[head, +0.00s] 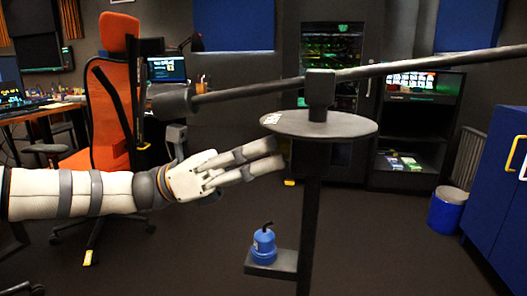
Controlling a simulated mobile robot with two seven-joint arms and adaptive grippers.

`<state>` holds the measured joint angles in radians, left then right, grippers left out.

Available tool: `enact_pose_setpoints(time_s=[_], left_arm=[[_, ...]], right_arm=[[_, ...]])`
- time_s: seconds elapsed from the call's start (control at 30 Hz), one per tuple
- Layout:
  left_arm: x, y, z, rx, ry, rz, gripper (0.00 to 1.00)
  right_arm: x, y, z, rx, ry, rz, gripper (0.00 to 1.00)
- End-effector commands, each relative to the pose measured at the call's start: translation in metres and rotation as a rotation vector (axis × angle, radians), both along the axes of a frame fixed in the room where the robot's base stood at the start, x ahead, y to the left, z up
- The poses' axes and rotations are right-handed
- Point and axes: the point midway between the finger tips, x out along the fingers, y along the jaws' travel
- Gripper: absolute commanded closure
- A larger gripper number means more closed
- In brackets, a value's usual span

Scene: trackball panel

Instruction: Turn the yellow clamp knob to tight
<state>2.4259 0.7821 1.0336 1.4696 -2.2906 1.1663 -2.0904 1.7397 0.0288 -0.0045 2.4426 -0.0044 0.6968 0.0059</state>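A small yellow piece (290,182) shows just left of the dark post (311,220), below the round grey plate (350,126). It may be the clamp knob, but it is too small to tell whether it joins the post or lies behind it. My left gripper (274,155) reaches in from the left, below the plate's left edge and above the yellow piece. Its two fingers point right with a gap between them and nothing in it. I cannot tell whether the fingertips touch the post. My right gripper is out of view.
A long dark rod (430,65) crosses above the plate through a block (320,88). A blue bottle-like object (264,246) stands on a low shelf (285,264) on the post. An orange chair (110,100) stands behind my arm; a blue cabinet (495,200) is at right.

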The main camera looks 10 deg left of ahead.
Motion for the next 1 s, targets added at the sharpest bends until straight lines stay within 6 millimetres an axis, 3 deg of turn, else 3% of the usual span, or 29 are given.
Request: enact_pose_setpoints(time_s=[0.13, 0.3, 0.6, 0.63, 0.7, 1.0], left_arm=[[-0.001, 0.0, 0.003, 0.001, 0.035, -0.002, 1.0], [-0.003, 0.0, 0.006, 0.002, 0.207, -0.002, 1.0], [-0.002, 0.0, 0.001, -0.001, 0.25, -0.001, 1.0], [-0.002, 0.0, 0.001, -0.001, 0.25, -0.001, 0.7], [-0.002, 0.0, 0.001, -0.001, 0.25, -0.001, 0.54], [-0.002, 0.001, 0.0, -0.001, 0.249, 0.0, 0.52]], right_arm=[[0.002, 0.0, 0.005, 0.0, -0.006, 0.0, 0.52], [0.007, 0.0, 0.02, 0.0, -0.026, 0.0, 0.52], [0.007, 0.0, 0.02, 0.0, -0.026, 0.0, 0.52], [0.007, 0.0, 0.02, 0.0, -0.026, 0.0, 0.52], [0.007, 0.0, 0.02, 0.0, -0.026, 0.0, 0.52], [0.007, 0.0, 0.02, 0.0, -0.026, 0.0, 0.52]])
